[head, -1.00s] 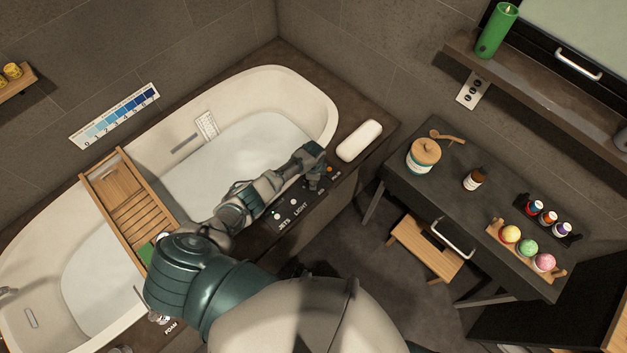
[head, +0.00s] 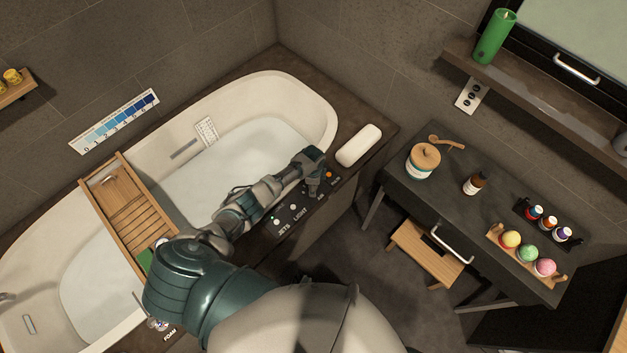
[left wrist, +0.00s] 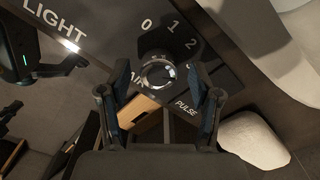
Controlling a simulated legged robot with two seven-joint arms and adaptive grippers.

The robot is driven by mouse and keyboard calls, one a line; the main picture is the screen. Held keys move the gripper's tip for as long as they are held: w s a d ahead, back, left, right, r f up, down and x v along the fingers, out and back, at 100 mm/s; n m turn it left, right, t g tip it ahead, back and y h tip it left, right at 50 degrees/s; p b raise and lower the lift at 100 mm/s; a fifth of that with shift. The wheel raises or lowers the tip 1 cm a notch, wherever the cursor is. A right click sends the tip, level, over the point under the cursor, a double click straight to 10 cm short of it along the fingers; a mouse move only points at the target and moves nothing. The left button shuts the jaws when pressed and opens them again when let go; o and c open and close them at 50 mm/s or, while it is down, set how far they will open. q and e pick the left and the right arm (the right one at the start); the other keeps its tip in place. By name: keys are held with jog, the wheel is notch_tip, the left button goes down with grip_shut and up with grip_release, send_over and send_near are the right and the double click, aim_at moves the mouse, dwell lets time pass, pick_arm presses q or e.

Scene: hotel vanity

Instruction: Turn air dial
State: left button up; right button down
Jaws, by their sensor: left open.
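The air dial (left wrist: 158,75) is a round, clear-looking knob on a dark panel in the left wrist view. The numbers 0, 1 and 2 are printed around it, with a partly covered AIR label beside it. My left gripper (left wrist: 160,100) is open, with one finger on each side of the dial. I cannot tell whether the fingers touch it. In the head view my left gripper (head: 317,186) is over the tub's front ledge, beside the orange pulse button (head: 330,174), and it hides the dial.
The bathtub (head: 322,100) lies behind my arm, with a wooden tray (head: 118,180) across it. A white pillow (head: 359,145) rests on the ledge near the gripper. JETS and LIGHT controls (head: 285,215) sit left of it. A dark table (head: 450,205) stands to the right.

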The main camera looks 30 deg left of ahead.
pick_arm(q)
notch_tip(320, 180, up, 12)
jog(key=shift+f, duration=0.25)
dwell(0.5)
